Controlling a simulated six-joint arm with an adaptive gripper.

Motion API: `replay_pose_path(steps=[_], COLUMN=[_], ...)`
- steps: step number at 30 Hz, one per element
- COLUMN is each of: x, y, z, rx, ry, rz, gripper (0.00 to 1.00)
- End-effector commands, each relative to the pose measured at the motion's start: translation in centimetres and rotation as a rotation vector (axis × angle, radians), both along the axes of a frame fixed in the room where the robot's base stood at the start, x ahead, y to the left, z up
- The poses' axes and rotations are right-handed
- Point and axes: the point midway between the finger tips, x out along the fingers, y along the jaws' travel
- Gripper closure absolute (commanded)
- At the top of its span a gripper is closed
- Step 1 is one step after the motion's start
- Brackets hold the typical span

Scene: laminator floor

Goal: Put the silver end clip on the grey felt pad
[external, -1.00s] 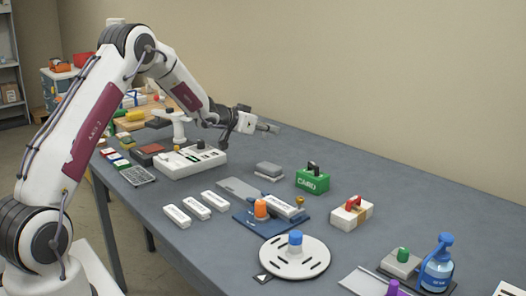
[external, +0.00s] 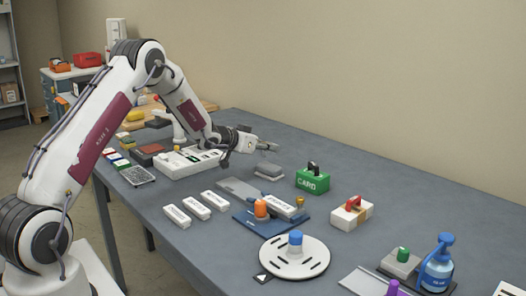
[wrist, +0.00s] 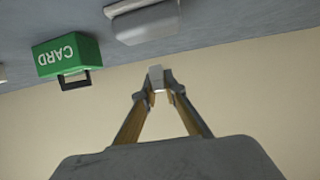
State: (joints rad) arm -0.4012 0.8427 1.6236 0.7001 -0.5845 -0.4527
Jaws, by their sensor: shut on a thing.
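My gripper (external: 268,146) is shut on a small light-grey piece, which looks like the silver end clip (wrist: 156,76). In the wrist view my gripper (wrist: 158,88) pinches it between its fingertips. It is held in the air above the back part of the table. Just below my gripper in the external view is a low grey slab on a paler base, likely the grey felt pad (external: 268,170). It also shows at the top of the wrist view (wrist: 146,20). The clip is apart from it.
A green CARD box (external: 313,181) stands right of the slab. A white block with a red handle (external: 351,213), a blue-based fixture (external: 250,222) and a white disc (external: 293,257) stand nearer. A white tray unit (external: 175,165) lies to the left. Bare table surrounds the slab.

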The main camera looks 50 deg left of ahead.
Motion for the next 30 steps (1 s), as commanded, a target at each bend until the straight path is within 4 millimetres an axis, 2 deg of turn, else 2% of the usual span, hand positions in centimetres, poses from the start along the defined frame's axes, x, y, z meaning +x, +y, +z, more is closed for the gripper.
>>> replay_pose_path(steps=[8, 21, 30], x=[0.0, 0.0, 0.0], y=[0.0, 0.0, 0.0], z=[-0.1, -3.6, -3.7], rx=[0.0, 0.0, 0.001], ry=[0.0, -0.001, -0.001], rz=[0.0, 0.0, 0.0], gripper=[1.0, 1.0, 1.0])
